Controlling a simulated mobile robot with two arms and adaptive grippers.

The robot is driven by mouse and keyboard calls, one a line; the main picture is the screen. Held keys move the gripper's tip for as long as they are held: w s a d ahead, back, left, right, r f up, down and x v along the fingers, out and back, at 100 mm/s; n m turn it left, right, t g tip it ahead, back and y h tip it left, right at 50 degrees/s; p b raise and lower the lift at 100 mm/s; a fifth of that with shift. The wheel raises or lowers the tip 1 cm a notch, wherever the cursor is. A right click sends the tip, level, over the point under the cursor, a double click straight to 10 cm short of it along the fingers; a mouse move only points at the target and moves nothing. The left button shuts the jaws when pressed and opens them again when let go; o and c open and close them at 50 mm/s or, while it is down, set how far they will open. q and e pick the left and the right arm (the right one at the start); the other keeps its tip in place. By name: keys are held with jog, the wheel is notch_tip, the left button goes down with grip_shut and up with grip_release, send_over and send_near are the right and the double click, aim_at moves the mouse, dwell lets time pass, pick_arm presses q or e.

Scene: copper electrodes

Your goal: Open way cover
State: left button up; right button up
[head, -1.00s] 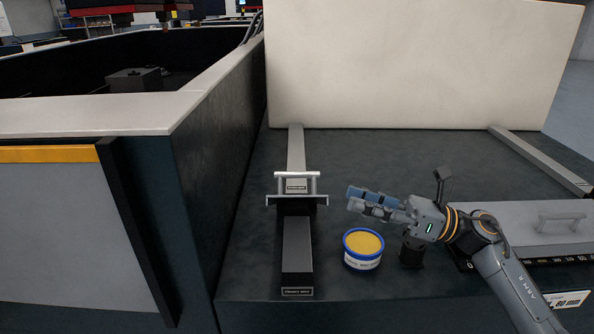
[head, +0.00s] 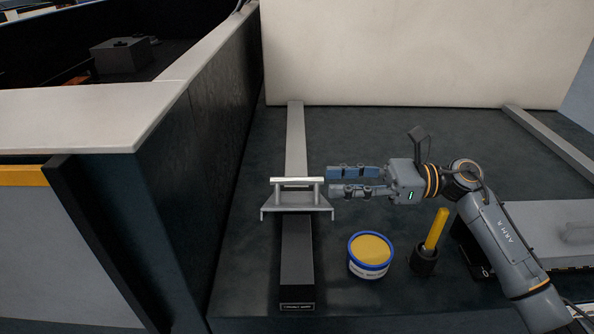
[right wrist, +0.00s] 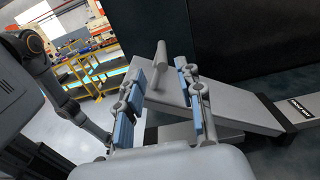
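The way cover (head: 296,201) is a grey metal carriage with a raised bar handle (head: 297,181). It sits across a long narrow way, whose part behind the cover is light grey (head: 296,140) and whose part in front is black (head: 297,250). My right gripper (head: 331,181) is open and empty just right of the handle, its fingers pointing left. In the right wrist view the handle (right wrist: 160,62) stands beyond and between the blue-padded open fingers (right wrist: 163,92), with no clear contact. My left gripper is out of view.
A blue-rimmed tub of yellow grease (head: 369,255) and a black holder with a yellow-handled tool (head: 435,232) stand right of the way. A second rail (head: 550,142) and a grey cover lie farther right. A dark wall (head: 195,160) rises on the left.

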aim_at(297, 178)
jog(key=a+p, duration=0.2)
jog(key=a, duration=0.5)
jog(key=shift+w+a+r+p, duration=0.15)
jog(key=shift+a+p, duration=0.1)
jog(key=shift+p, duration=0.15)
jog(key=shift+a+f, duration=0.2)
jog(key=shift+a, duration=0.25)
grip_shut()
